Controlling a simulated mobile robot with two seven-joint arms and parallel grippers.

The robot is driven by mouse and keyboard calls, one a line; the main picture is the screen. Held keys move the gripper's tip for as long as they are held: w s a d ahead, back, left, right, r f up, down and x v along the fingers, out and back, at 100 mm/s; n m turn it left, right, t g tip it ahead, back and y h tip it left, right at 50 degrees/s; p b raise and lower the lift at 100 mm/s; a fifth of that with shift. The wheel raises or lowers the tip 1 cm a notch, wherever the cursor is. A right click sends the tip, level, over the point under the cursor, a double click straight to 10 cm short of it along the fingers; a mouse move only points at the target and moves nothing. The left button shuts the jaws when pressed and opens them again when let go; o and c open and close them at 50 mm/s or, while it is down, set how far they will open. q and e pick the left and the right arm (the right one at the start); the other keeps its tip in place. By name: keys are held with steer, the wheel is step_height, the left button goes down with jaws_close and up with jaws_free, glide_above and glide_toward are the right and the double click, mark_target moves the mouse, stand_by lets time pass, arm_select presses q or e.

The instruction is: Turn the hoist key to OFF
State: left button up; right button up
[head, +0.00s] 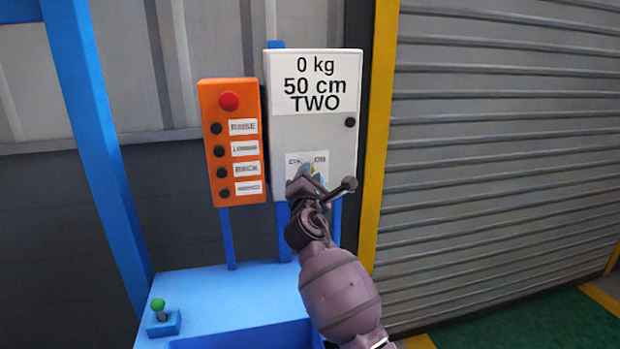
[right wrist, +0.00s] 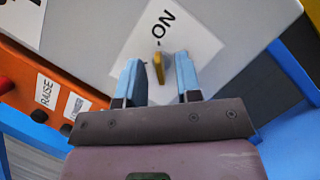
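The hoist key is a small yellow tab (right wrist: 159,68) on a white label plate (right wrist: 190,45) marked ON in the right wrist view. My right gripper (right wrist: 160,78) is in front of the label with its two light blue fingers apart, one on each side of the key. Gaps show between the key and the fingers, so it does not look clamped. In the head view my right gripper (head: 309,177) covers most of the key and the lower part of the label. The key's exact angle is hard to tell. My left gripper is not in view.
The grey hoist box (head: 335,130) reads 0 kg, 50 cm, TWO. An orange button panel (head: 207,100) with a red button (head: 229,101) stands close on its left. Below is a blue bench (head: 215,290) with a green-knobbed lever (head: 158,306). A yellow post (head: 378,120) stands right.

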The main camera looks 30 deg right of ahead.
jaws_close()
stand_by(0.3)
steer(key=n+t+y+p, duration=0.1)
steer(key=n+y+p, duration=0.2)
steer(key=n, duration=0.5)
steer(key=n+t+y+p, duration=0.1)
steer(key=n+y+p, duration=0.2)
steer(key=n, duration=0.5)
steer(key=n+t+y+p, duration=0.1)
steer(key=n+y+p, duration=0.3)
steer(key=n, duration=0.4)
steer(key=shift+s+d+f+n+y, duration=0.1)
steer(key=shift+d+n+y, duration=0.25)
steer(key=shift+y, duration=0.35)
steer(key=shift+n, duration=0.35)
